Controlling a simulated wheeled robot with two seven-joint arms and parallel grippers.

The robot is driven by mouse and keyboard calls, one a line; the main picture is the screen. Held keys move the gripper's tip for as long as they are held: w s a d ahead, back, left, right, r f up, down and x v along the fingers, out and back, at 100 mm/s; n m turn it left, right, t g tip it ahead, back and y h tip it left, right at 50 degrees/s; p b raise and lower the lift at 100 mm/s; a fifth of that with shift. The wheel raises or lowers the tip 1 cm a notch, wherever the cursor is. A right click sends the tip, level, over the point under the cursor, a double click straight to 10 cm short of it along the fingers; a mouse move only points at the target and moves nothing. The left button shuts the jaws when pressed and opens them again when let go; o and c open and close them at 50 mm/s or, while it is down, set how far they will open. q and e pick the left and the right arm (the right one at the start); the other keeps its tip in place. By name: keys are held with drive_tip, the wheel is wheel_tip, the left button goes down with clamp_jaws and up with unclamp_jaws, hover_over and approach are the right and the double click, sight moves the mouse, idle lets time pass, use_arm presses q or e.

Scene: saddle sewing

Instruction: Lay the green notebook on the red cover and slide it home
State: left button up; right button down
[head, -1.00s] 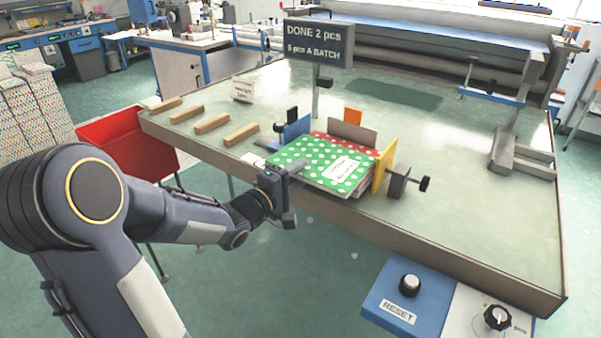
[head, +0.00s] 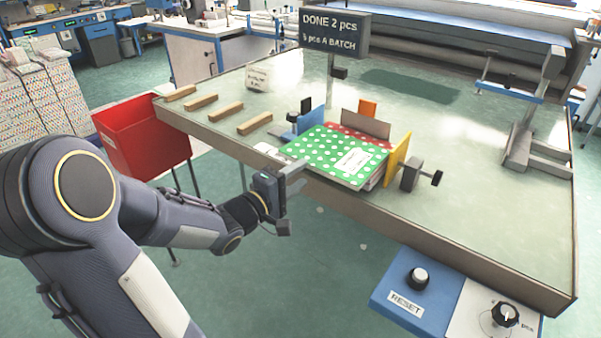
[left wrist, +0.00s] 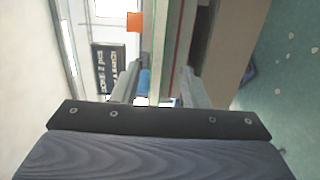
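The green notebook (head: 325,150) with white dots and a pale label lies flat on the red cover (head: 365,137). A dotted red strip shows along its far edge; the rest of the cover is hidden. Blue (head: 306,123), grey (head: 366,123), orange (head: 368,108) and yellow (head: 398,158) plates stand around the stack. My left gripper (head: 302,178) is at the notebook's front left edge, over the table's front edge. My right gripper is not in view.
The table (head: 460,190) is clear at the right, with a grey bracket (head: 530,150) farther off. A sign (head: 333,35) stands behind the stack. Wooden bars (head: 226,112) lie at the left beside a red bin (head: 145,140). A reset panel (head: 405,290) is in front.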

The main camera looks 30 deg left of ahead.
use_arm(q)
drive_tip(key=shift+s+a+p, duration=0.15)
drive_tip(key=shift+s+p, duration=0.15)
drive_tip(key=shift+s, duration=1.35)
drive_tip(key=s+d+f+m+g+p, duration=0.1)
drive_tip(key=s+d+m+g, duration=0.5)
drive_tip(key=s, duration=0.3)
drive_tip(key=s+d+f+m+g+h+p, duration=0.1)
drive_tip(key=s+d+f+m+g, duration=0.1)
drive_tip(key=s+d+m+g, duration=0.4)
drive_tip(key=s+m, duration=0.2)
drive_tip(key=s, duration=0.2)
drive_tip(key=shift+d+m, duration=0.2)
drive_tip(key=shift+m, duration=0.1)
drive_tip(key=shift+f, duration=0.1)
